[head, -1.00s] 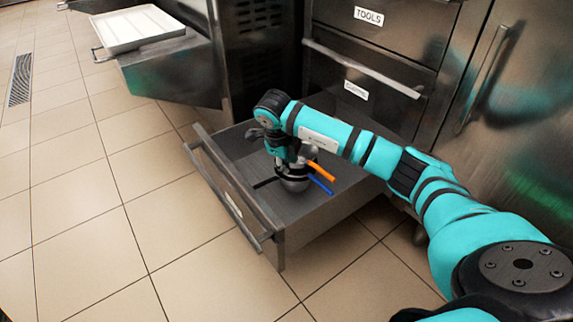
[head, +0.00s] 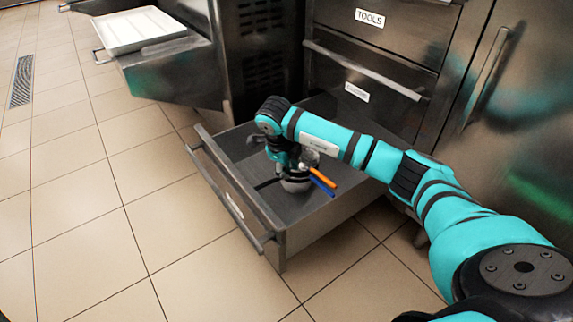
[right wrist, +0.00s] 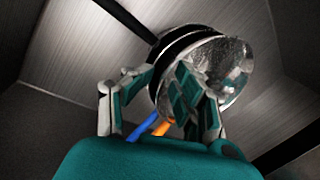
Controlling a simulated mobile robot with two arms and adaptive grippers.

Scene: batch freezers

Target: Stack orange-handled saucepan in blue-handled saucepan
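The orange-handled saucepan (head: 322,176) and the blue-handled saucepan (head: 323,188) are in the open drawer. Their handles point right in the head view, orange just above blue and almost parallel. My right gripper (head: 284,167) reaches down over them, and its fingers straddle the wall of the upper, orange-handled pan. In the right wrist view, shiny round pan bodies (right wrist: 232,72) overlap closely beyond my right gripper (right wrist: 167,73); the blue handle (right wrist: 141,126) and orange handle (right wrist: 161,127) show below. The arm partly hides the bodies, so how deep one sits cannot be told. My left gripper is not in view.
The pulled-out drawer (head: 238,207) has metal walls close around the pans, and a dark handle (head: 266,184) extends left from the group. Another open drawer with a white tray (head: 133,29) is at upper left. Tiled floor at left is clear.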

